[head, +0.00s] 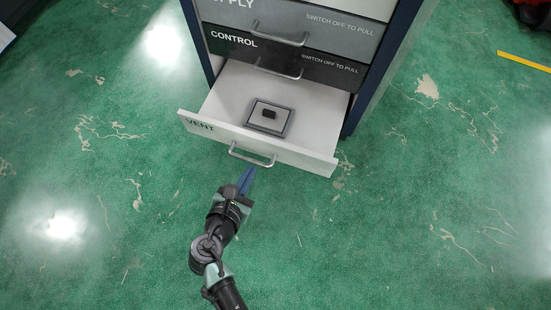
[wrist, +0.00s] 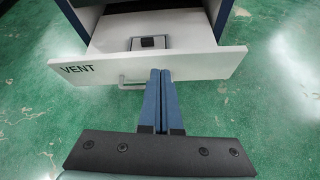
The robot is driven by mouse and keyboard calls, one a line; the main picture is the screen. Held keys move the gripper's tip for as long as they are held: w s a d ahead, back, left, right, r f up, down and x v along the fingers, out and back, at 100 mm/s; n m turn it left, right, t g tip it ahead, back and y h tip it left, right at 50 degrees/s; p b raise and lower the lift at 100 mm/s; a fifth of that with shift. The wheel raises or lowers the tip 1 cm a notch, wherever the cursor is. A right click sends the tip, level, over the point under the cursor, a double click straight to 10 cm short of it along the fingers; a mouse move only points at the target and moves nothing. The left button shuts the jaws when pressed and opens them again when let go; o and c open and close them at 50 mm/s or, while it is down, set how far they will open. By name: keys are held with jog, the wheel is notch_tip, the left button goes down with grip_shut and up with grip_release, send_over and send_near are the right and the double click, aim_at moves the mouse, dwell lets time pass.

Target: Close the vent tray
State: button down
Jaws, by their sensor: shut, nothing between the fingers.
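The vent tray (head: 215,132) is a white drawer at the bottom of the cabinet, pulled well out. Its front panel, marked VENT, also shows in the wrist view (wrist: 210,65). A silver bar handle (head: 252,156) is on the front; in the wrist view the handle (wrist: 122,81) is partly hidden behind my fingers. A grey square plate with a small black block (head: 269,115) lies inside the tray. My gripper (head: 246,174) has blue fingers, shut and empty, just in front of the tray's front near the handle. I cannot tell whether the fingertips touch the panel.
The cabinet has dark blue sides. The CONTROL drawer (head: 285,60) and a grey drawer (head: 335,32) above it are shut. The green floor (head: 420,200) is worn and clear around the tray. A yellow strip (head: 525,62) lies at the far right.

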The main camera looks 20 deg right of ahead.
jog(key=n, duration=0.2)
send_near(275, 146)
jog(key=b+x, duration=0.3)
jog(key=b, duration=0.1)
jog(key=b+x, duration=0.2)
jog(key=b, duration=0.2)
jog(key=shift+w+f, duration=0.2)
jog(key=shift+f, duration=0.3)
jog(key=shift+w+d+r, duration=0.1)
jog(key=shift+w+d, duration=0.15)
jog(key=shift+w, duration=0.1)
